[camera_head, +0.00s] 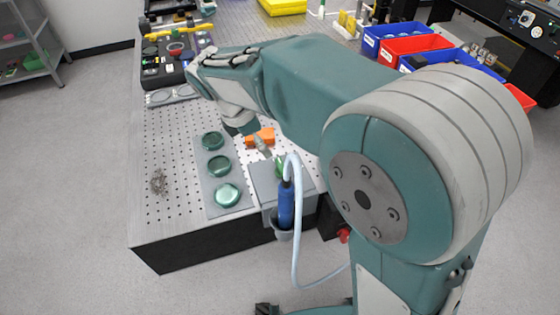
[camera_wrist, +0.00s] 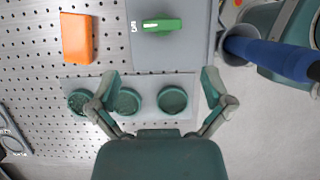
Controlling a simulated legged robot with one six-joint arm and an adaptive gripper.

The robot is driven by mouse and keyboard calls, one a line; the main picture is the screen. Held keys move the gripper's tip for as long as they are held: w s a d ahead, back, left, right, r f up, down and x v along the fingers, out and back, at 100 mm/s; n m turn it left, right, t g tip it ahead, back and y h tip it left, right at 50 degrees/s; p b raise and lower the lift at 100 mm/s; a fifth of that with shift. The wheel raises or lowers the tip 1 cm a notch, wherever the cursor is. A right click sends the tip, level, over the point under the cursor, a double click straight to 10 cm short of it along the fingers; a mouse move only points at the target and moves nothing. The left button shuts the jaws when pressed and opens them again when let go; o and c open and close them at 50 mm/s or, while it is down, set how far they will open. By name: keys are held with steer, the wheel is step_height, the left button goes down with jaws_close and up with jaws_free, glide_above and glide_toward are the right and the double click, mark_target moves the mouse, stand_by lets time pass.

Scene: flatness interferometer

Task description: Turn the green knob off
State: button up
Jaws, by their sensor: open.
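The green knob (camera_wrist: 162,25) sits on a grey panel (camera_wrist: 142,53) near the top of the wrist view. Its bar lies roughly level across the picture, with a small label at its left end. In the head view only a bit of green shows at the knob (camera_head: 279,166), beside the blue handle, and my arm partly crowds it. My gripper (camera_wrist: 158,80) is open and empty in the wrist view, its two fingers spread wide, with the knob beyond the fingertips.
An orange block (camera_wrist: 77,38) lies left of the panel. Several round green discs sit on a grey plate (camera_head: 209,182). A blue handle (camera_head: 286,205) with a pale hose stands beside the panel. The perforated table (camera_head: 165,215) has free room at front left. Bins (camera_head: 412,46) stand at back right.

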mark_target(280, 165)
steer(key=x, duration=1)
steer(key=shift+d+f, duration=0.1)
steer(key=c, duration=1)
